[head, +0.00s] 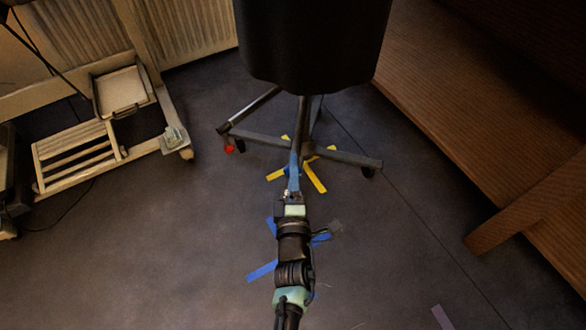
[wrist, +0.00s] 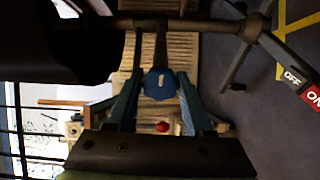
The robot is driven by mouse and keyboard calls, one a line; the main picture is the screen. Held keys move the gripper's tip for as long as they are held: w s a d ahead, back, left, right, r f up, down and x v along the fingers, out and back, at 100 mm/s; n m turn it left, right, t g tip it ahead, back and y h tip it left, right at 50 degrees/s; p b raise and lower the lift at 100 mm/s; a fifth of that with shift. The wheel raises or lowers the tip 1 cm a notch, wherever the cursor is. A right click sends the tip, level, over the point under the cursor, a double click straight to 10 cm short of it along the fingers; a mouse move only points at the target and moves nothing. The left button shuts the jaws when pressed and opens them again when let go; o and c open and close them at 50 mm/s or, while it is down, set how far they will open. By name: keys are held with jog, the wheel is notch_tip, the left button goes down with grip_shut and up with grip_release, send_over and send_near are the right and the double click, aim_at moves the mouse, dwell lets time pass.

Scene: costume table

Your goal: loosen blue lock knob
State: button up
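The blue lock knob (wrist: 160,83), with a pale mark on its face, shows in the wrist view on the dark metal post of a black stand (head: 310,50). My gripper (head: 294,178) is reaching to the stand's post just below the black body in the head view. In the wrist view its two blue fingers are apart, one on each side of the knob, with gaps visible. I cannot tell how deep the knob sits between them. In the head view the knob is not distinguishable from the blue fingers.
The stand's legs (head: 350,158) spread over the dark floor, with yellow and blue tape (head: 262,271) around. A red foot switch (head: 228,149) is at the left leg. A slatted wooden frame (head: 75,155) stands left, a wooden bench (head: 480,110) right.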

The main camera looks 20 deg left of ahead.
jog(key=o, duration=0.4)
jog(key=shift+o, duration=0.2)
jog(key=p+v, duration=0.5)
jog(key=v, duration=0.8)
jog(key=shift+r, duration=0.1)
